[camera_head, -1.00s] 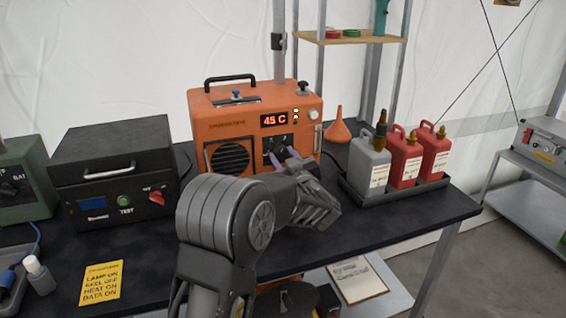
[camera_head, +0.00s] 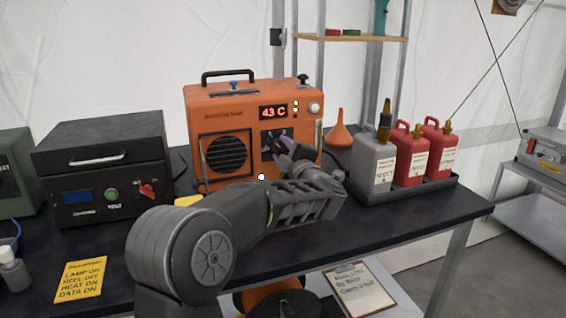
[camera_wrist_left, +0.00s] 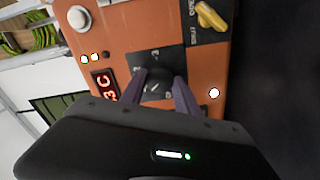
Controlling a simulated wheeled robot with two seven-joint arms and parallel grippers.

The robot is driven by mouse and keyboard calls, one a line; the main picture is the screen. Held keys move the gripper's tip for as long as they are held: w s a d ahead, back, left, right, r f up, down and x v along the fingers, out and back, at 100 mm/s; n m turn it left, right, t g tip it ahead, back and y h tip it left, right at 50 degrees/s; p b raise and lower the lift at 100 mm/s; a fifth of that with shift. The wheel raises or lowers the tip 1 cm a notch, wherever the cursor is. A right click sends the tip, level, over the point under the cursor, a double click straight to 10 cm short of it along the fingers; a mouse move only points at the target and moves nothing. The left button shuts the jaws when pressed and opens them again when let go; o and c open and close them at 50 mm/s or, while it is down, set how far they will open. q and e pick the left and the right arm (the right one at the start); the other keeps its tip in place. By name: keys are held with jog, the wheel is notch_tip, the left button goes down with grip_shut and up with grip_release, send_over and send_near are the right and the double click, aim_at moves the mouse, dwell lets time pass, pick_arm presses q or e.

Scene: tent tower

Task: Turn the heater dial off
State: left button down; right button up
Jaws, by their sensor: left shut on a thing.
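The heater (camera_head: 196,113) is an orange box on the dark table, with a red display (camera_head: 273,112) reading 43 C. Its dial (camera_wrist_left: 155,87) sits on a black panel and is partly hidden by my fingers in the left wrist view. My left gripper (camera_head: 281,143) is at the heater front. In the left wrist view, the left gripper's purple fingers (camera_wrist_left: 157,84) are on either side of the dial, shut on it. A yellow knob (camera_wrist_left: 210,16) is on another dark panel of the heater. My right gripper is not in view.
A black box (camera_head: 105,165) with a red switch stands left of the heater. An orange funnel (camera_head: 339,134) and a tray (camera_head: 440,187) with one grey can and two red cans are to the right. A yellow card (camera_head: 80,280) lies at the front left.

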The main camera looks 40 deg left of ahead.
pick_arm(q)
jog(key=n+b, duration=0.6)
jog(key=shift+f+n, duration=0.25)
jog(key=shift+n, duration=0.05)
jog(key=n+b, duration=0.2)
jog(key=shift+r+n, duration=0.1)
jog(key=shift+n, duration=0.3)
jog(key=shift+r+n+b, duration=0.1)
jog(key=shift+n+b, duration=0.5)
jog(key=shift+n, duration=0.1)
jog(key=c, duration=0.9)
grip_release()
jog(key=shift+r, duration=0.1)
jog(key=v, duration=0.7)
jog(key=shift+s+d, duration=0.25)
jog(key=shift+d, duration=0.1)
jog(key=shift+r, duration=0.1)
